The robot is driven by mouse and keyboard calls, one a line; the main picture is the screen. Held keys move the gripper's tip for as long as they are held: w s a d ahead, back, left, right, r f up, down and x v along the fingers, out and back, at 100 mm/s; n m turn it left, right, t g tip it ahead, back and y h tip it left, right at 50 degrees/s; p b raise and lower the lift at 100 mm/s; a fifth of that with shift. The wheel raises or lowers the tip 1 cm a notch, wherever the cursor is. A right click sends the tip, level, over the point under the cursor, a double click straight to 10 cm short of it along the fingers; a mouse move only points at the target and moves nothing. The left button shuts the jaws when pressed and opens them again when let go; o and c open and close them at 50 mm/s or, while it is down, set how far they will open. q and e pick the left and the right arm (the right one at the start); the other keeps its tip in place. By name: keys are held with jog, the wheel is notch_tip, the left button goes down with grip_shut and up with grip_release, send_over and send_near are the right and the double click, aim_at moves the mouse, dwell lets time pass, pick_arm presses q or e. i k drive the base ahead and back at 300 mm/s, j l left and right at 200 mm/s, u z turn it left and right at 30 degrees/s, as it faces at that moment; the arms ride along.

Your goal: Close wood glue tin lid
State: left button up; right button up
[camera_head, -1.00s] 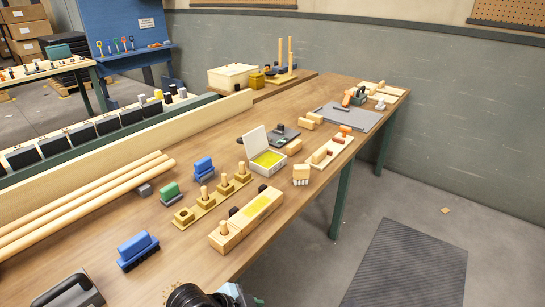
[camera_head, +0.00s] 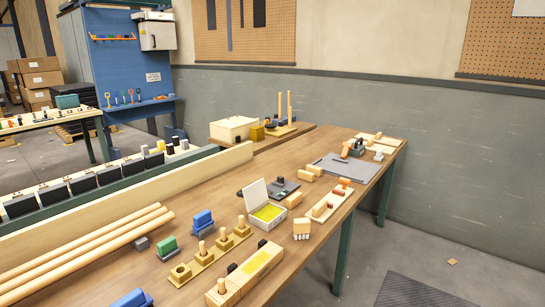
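The wood glue tin (camera_head: 266,216) is a small white box with a yellow inside, near the middle of the workbench. Its white lid (camera_head: 254,194) stands raised at the tin's left back side, so the tin is open. Neither of my grippers shows in this view.
The wooden workbench (camera_head: 300,244) holds a long wood block with a yellow patch (camera_head: 258,262), a row of pegged blocks (camera_head: 210,253), blue brushes (camera_head: 202,222) and long dowels (camera_head: 85,250). A grey mat (camera_head: 348,168) lies behind the tin.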

aim_at(254, 194)
jog(key=i+l+u, duration=0.1)
jog(key=u, duration=0.4)
jog(key=i+l+u, duration=0.25)
jog(key=l, duration=0.15)
jog(key=l+u, duration=0.25)
jog(key=l, duration=0.15)
jog(key=i+l, duration=0.1)
jog(key=l, duration=0.35)
jog(key=i+l+u, duration=0.1)
jog(key=l, duration=0.35)
jog(key=i+l, duration=0.1)
jog(key=l, duration=0.4)
jog(key=i+l+u, duration=0.1)
jog(key=l, duration=0.35)
